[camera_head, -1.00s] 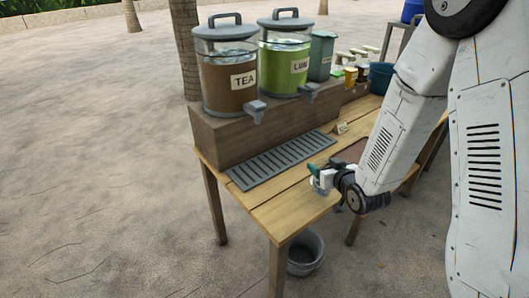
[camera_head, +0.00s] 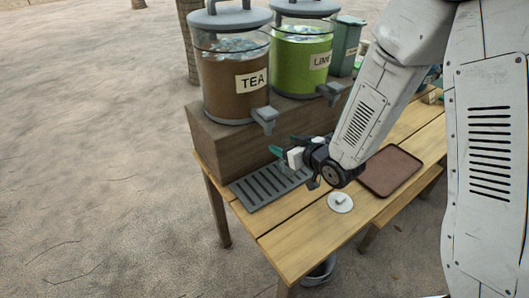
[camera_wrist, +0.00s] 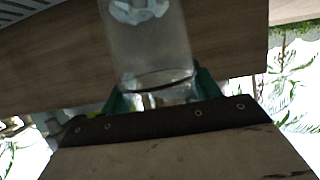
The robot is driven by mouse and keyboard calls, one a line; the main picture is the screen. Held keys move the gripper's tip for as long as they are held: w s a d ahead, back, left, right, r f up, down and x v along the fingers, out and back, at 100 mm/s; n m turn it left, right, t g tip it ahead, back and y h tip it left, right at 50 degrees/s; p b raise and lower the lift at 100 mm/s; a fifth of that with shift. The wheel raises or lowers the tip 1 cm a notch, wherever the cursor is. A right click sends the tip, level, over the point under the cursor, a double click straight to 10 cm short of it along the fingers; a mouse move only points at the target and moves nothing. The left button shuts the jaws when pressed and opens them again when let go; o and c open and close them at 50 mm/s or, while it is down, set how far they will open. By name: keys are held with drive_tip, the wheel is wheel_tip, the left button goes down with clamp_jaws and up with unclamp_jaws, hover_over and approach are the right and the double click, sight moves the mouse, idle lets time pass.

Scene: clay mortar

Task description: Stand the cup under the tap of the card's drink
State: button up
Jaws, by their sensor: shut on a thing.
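My gripper (camera_head: 284,155) is at the back of the table, over the drip tray (camera_head: 243,194), below and slightly right of the tea tap (camera_head: 265,122). In the wrist view its teal fingers (camera_wrist: 162,92) are shut on a clear cup (camera_wrist: 150,50) with pale, ice-like lumps inside. The cup is hard to make out in the head view; I cannot tell if it touches the drip tray. The TEA dispenser (camera_head: 232,85) is brown. The green dispenser (camera_head: 298,48) reads "LIM", its last part hidden, and has its own tap (camera_head: 331,94). The card is hidden behind my arm.
A white round lid (camera_head: 340,202) and a brown tray (camera_head: 390,171) lie on the wooden table (camera_head: 290,238). The wooden riser (camera_head: 228,144) bounds the drip tray behind. A bucket (camera_head: 320,270) stands under the table. The table's front left is clear.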

hover_over(258, 148)
drive_tip(key=s+d, duration=0.2)
drive_tip(key=s, duration=0.1)
drive_tip(key=shift+s+d+f, duration=0.15)
drive_tip(key=shift+d+f, duration=0.05)
drive_tip(key=shift+f, duration=0.1)
drive_tip(key=shift+a+f, duration=0.15)
drive_tip(key=shift+f, duration=0.75)
drive_tip(key=shift+a+f, duration=0.1)
drive_tip(key=shift+f, duration=0.75)
drive_tip(key=shift+f, duration=0.15)
drive_tip(key=o, duration=1.3)
